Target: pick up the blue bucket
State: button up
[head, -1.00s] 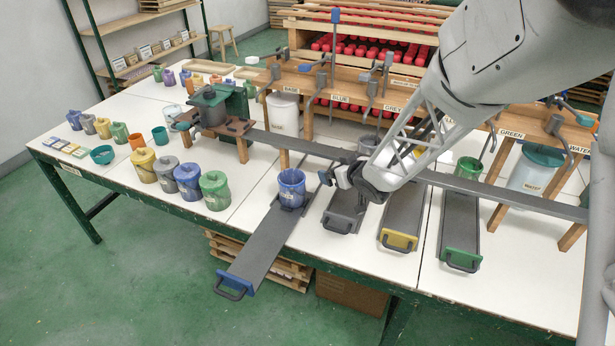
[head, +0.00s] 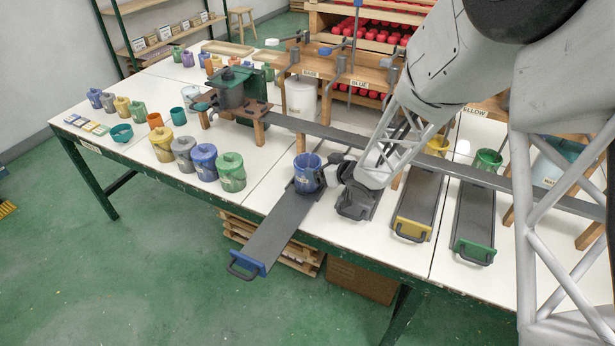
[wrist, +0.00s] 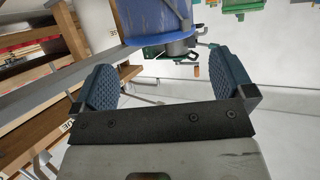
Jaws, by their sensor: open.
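The blue bucket (head: 308,174) is open-topped and stands upright on the upper end of a grey slide with a blue front and dark handle (head: 262,240). My gripper (head: 333,160) is just right of the bucket, close to its rim, with its fingers pointing toward it. In the wrist view my gripper (wrist: 163,80) is open, with two blue ribbed pads apart and nothing between them. The blue bucket (wrist: 150,18) shows there just beyond the fingertips, roughly between them and cut off by the top edge. Whether a finger touches it I cannot tell.
Lidded yellow, grey, blue and green pots stand left of the slide; the green pot (head: 231,172) is nearest. A long grey rail (head: 370,137) runs behind the bucket. Grey, yellow and green-fronted slides (head: 473,222) lie to the right. A white container (head: 300,98) stands behind.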

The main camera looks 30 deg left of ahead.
aim_at(300, 159)
jog(key=shift+x, duration=0.9)
jog(key=shift+x, duration=2.55)
jog(key=shift+w, duration=0.1)
jog(key=c, duration=1.3)
jog(key=shift+r, duration=0.2)
jog(key=shift+r, duration=0.75)
jog(key=s+d+r, duration=0.3)
jog(key=s+d, duration=0.7)
jog(key=s, duration=0.2)
jog(key=shift+s, duration=0.25)
